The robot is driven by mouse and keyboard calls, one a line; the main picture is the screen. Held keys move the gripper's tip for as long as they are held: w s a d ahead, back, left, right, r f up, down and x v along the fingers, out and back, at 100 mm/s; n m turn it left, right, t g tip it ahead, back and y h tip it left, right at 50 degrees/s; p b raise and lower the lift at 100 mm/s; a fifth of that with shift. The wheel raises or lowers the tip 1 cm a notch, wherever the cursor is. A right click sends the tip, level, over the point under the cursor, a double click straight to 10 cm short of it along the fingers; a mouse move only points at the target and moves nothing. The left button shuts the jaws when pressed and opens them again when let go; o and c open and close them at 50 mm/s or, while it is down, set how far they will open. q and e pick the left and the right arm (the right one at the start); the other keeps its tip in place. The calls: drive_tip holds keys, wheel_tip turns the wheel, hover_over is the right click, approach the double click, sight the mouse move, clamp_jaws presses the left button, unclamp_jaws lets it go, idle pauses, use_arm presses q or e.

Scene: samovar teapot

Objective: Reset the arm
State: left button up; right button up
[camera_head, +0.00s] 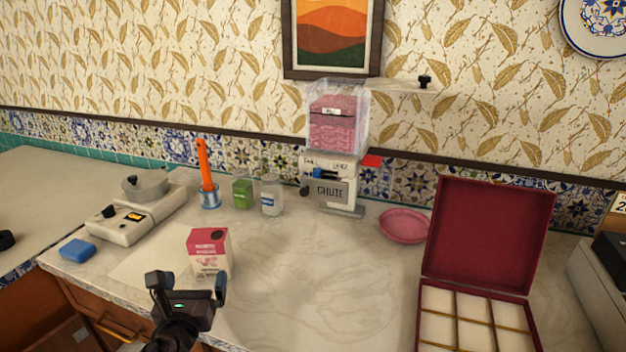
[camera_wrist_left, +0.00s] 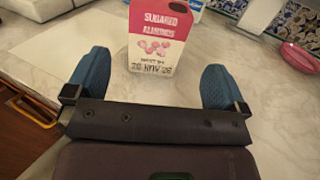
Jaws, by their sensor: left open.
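My left gripper (camera_head: 188,283) is open and empty over the front of the counter, just in front of a pink and white carton (camera_head: 209,252). In the left wrist view, the carton (camera_wrist_left: 158,38) reads "Sugared Almonds" and stands upright beyond the two blue fingertips of the open gripper (camera_wrist_left: 150,88). The carton is apart from the fingers, with bare counter between. My right gripper does not show in either view.
A dispenser (camera_head: 331,185) with pink contents stands at the back, beside a pink plate (camera_head: 403,226). An open red box (camera_head: 487,235) with compartments is at the right. A scale (camera_head: 137,217), blue sponge (camera_head: 77,250) and jars (camera_head: 271,196) are at the left. The middle counter is clear.

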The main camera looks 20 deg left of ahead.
use_arm(q)
drive_tip(key=s+f+n+g, duration=0.95)
drive_tip(key=s+n, duration=0.45)
drive_tip(key=n, duration=0.5)
drive_tip(key=s+d+f+n+g+h, duration=0.2)
drive_tip(key=s+d+n+g, duration=0.1)
drive_tip(key=s+n, duration=0.4)
drive_tip(key=s+d+f+n+g+h, duration=0.2)
drive_tip(key=s+d+n+h, duration=0.15)
drive_tip(key=s+n, duration=0.25)
drive_tip(key=w+f+t, duration=0.8)
drive_tip(key=shift+w+d+m, duration=0.25)
drive_tip(key=shift+w+m, duration=0.05)
drive_tip(key=shift+m, duration=0.1)
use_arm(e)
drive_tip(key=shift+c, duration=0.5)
